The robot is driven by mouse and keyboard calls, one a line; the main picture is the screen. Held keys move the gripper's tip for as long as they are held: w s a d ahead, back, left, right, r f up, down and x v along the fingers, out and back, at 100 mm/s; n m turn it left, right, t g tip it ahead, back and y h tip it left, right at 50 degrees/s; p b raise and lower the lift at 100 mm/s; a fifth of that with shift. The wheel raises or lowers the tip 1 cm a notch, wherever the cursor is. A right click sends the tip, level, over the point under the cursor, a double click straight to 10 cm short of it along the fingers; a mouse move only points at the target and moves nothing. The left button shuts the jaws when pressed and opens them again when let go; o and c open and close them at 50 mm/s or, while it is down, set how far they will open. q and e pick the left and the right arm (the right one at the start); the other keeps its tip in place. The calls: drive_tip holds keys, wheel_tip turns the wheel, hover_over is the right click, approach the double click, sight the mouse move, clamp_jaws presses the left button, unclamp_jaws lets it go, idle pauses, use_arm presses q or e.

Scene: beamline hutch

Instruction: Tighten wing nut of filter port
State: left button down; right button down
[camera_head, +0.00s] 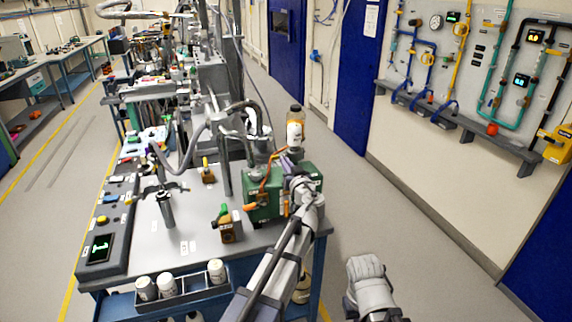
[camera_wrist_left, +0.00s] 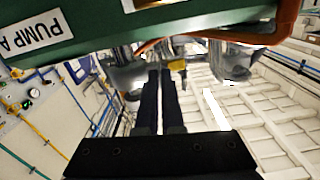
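A green pump unit (camera_head: 262,203) stands on the bench's front right corner. In the left wrist view its green body (camera_wrist_left: 110,30), labelled "PUMP A", fills the top. Metal fittings show at it, one at left (camera_wrist_left: 128,76) and one at right (camera_wrist_left: 232,62). I cannot tell which is the filter port, and I cannot make out the wing nut. My left gripper (camera_head: 299,187) is close against the pump's right side. In the left wrist view its dark fingers (camera_wrist_left: 160,74) are close together with only a thin gap and nothing visible between them.
White bottles (camera_head: 168,286) sit in a front rack.

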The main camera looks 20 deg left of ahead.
use_arm(q)
drive_tip(key=m, duration=0.5)
drive_tip(key=shift+m, duration=0.4)
drive_tip(key=m, duration=0.6)
drive_tip(key=shift+m, duration=0.3)
drive_tip(key=m, duration=1.1)
drive_tip(key=shift+s+f, duration=0.1)
drive_tip(key=c, duration=1.3)
unclamp_jaws()
